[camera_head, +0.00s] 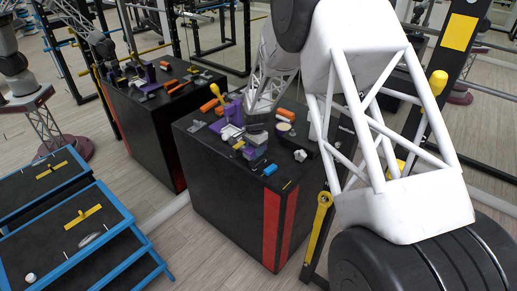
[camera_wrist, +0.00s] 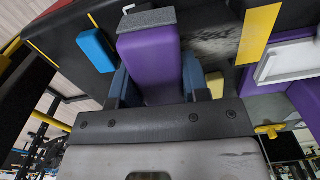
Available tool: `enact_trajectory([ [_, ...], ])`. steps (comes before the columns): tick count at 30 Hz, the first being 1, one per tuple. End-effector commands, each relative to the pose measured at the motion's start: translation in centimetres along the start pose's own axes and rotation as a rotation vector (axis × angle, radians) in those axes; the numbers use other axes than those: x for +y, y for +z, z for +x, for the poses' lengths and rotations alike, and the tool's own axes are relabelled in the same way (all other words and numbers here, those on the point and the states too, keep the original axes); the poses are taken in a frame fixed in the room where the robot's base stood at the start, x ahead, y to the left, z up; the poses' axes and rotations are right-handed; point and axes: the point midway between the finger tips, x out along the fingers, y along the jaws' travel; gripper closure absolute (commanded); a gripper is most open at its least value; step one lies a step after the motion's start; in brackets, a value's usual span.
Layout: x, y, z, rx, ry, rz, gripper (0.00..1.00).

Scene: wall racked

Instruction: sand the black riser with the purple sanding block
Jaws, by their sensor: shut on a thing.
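The purple sanding block (camera_wrist: 152,62) is held between the two blue-grey fingers of my gripper (camera_wrist: 158,78) in the wrist view. Its grey pad (camera_wrist: 146,19) is at the end away from the palm. A black surface with pale grey scuffs (camera_wrist: 212,45), which looks like the black riser, lies just beyond the block. I cannot tell whether the pad touches it. In the head view my gripper (camera_head: 256,138) is low over the top of a large black box (camera_head: 228,185); the held block is mostly hidden there.
A blue block (camera_wrist: 95,50) and a yellow strip (camera_wrist: 258,33) flank the held block. A purple holder (camera_head: 231,112), orange pieces (camera_head: 286,114) and a white knob (camera_head: 300,155) crowd the box top. Blue-edged steps (camera_head: 85,225) stand at left. Mirrors reflect the scene.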

Motion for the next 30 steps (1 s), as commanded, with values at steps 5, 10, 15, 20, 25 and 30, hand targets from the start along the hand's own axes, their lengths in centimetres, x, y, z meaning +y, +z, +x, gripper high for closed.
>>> enact_trajectory([
  [5, -1.7, 0.1, 0.4, 0.0, 0.0, 0.0, 0.84],
  [10, -3.2, 0.3, 0.4, 0.0, 0.0, 0.0, 0.83],
  [15, -4.8, 0.4, 0.3, 0.0, -0.001, -0.001, 0.88],
  [20, -6.1, 0.5, 0.2, -0.001, 0.001, 0.0, 0.88],
  [25, -7.7, 0.7, 0.4, -0.001, 0.001, 0.0, 0.88],
  [30, -9.2, 0.8, 0.4, 0.0, 0.0, -0.001, 0.88],
])
